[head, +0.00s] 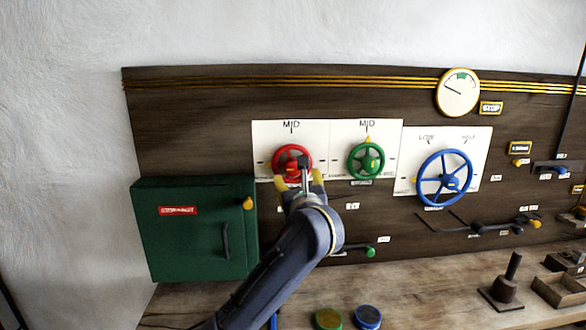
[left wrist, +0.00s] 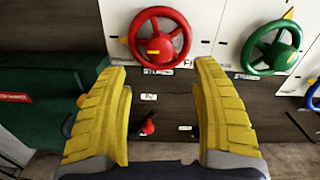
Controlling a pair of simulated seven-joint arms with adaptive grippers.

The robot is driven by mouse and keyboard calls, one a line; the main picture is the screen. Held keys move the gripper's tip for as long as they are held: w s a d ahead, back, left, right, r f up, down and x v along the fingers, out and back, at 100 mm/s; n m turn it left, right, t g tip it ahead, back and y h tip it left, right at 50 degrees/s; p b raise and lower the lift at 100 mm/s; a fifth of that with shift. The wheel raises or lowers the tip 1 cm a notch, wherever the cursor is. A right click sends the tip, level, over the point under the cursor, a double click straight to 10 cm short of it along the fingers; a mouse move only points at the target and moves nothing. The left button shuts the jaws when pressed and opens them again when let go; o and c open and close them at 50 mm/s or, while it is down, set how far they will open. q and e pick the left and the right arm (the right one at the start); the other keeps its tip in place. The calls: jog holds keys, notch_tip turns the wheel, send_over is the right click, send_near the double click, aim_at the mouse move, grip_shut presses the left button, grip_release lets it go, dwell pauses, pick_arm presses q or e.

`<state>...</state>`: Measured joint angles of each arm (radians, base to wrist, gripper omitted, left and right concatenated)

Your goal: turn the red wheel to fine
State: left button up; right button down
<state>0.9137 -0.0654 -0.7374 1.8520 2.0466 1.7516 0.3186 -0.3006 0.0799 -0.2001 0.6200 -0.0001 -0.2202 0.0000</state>
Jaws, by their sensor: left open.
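The red wheel (head: 291,148) is mounted on a white plate marked MID at the top. My right gripper is out of view.
A green wheel (head: 366,146) and a larger blue wheel (head: 444,153) are right of the red one. A green cabinet (head: 190,250) stands out at left. A round gauge (head: 458,92) is above. Levers and the wooden bench (head: 420,290) are below.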

aim_at(294, 170)
pick_arm(q)
jog(key=w, duration=0.3)
jog(key=w+a, duration=0.1)
jog(key=w, duration=0.7)
jog(key=shift+a, duration=0.15)
jog(key=shift+c, duration=0.6)
jog(key=c, duration=1.2)
